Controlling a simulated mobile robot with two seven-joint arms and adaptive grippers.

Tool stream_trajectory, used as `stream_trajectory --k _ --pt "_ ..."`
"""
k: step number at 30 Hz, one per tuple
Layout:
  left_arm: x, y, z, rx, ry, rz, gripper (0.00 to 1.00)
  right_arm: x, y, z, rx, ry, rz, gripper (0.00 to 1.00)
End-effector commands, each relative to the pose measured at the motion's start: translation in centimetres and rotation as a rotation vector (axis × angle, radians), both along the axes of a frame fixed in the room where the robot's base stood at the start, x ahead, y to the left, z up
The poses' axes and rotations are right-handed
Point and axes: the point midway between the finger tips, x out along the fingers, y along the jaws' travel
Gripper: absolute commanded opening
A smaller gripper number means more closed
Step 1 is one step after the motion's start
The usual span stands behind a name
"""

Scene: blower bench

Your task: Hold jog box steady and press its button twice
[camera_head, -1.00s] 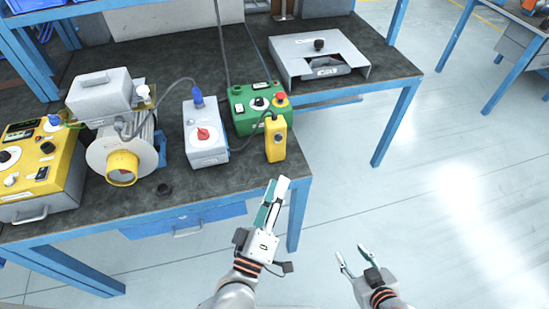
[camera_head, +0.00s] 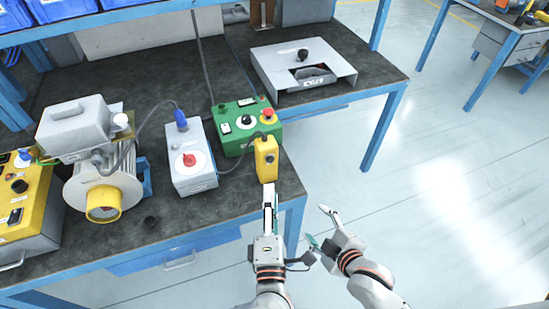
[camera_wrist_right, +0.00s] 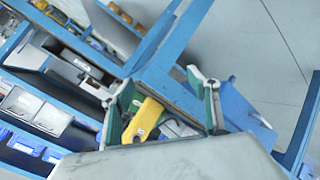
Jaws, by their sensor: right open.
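The yellow jog box (camera_head: 266,158) stands upright at the bench's front edge, beside the green control box. A dark cable runs to its top. My left gripper (camera_head: 269,188) points up in the head view, with its tips just below the jog box. Its fingers are seen edge-on, so its opening and any contact are unclear. My right gripper (camera_head: 317,224) is open and empty, off the bench, below and to the right of the jog box. In the right wrist view, a yellow body that looks like the jog box (camera_wrist_right: 145,118) shows beyond the open fingers.
The green box (camera_head: 240,125) with a red knob sits behind the jog box, and a grey box (camera_head: 190,158) with a red switch to its left. A grey metal housing (camera_head: 300,62) sits at the back right. Open floor lies right of the bench.

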Motion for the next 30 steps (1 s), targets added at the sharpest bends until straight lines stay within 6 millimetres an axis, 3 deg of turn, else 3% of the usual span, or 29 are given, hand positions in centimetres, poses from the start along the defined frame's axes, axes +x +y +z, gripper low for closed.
stream_trajectory --k 1,6,15,24,30 --pt "0.0 0.0 0.0 0.0 0.0 0.0 0.28 1.3 1.2 1.4 -0.09 -0.048 0.078 0.6" --pt "0.0 0.0 0.0 0.0 0.0 0.0 0.28 4.3 4.5 5.1 -0.427 -0.195 0.334 0.6" --pt "0.0 0.0 0.0 0.0 -0.001 0.0 0.28 8.1 9.1 12.0 -1.075 -0.468 0.727 0.6" --pt "0.0 0.0 0.0 0.0 -0.001 0.0 0.28 10.0 11.6 17.6 -1.661 -0.66 0.988 0.6" --pt "0.0 0.0 0.0 0.0 -0.001 -0.001 0.28 10.4 12.0 19.0 -1.839 -0.702 1.054 0.6"
